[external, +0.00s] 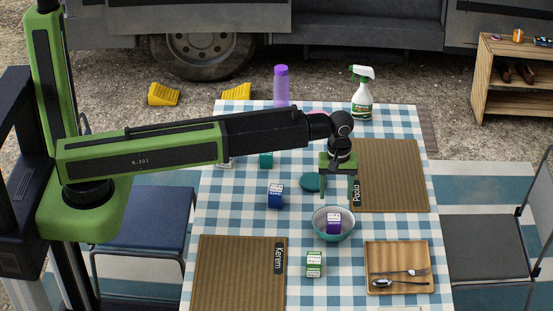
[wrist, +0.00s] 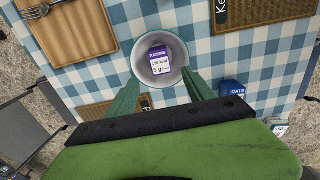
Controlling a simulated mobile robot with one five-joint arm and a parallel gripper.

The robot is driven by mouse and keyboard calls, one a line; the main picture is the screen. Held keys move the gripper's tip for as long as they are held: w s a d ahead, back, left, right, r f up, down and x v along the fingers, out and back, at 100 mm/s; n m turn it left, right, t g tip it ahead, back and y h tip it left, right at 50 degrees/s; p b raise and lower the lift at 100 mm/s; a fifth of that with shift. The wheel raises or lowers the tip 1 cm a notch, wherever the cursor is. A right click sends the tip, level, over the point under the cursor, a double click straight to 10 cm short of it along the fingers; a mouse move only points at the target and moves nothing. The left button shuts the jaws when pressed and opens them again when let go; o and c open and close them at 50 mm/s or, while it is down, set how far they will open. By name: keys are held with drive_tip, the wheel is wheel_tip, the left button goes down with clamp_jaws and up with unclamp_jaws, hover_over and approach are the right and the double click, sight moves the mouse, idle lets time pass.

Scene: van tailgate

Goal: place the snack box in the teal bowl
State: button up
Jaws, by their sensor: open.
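A small purple and white snack box (external: 334,224) stands inside the teal bowl (external: 320,231) near the table's middle. In the wrist view the box (wrist: 160,62) sits within the round bowl (wrist: 141,63), its printed face toward the camera. My gripper (external: 338,197) is open and empty, above the bowl and slightly toward its far side. In the wrist view its two fingers (wrist: 161,80) are spread at the bowl's near edge and do not touch the box.
A wooden tray (external: 398,247) with cutlery lies to the right. A spray bottle (external: 362,95) and a purple bottle (external: 281,87) stand at the far edge.

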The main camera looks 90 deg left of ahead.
drive_tip(key=s+d+m, duration=1.6)
drive_tip(key=d+m, duration=0.2)
drive_tip(key=shift+s, duration=0.3)
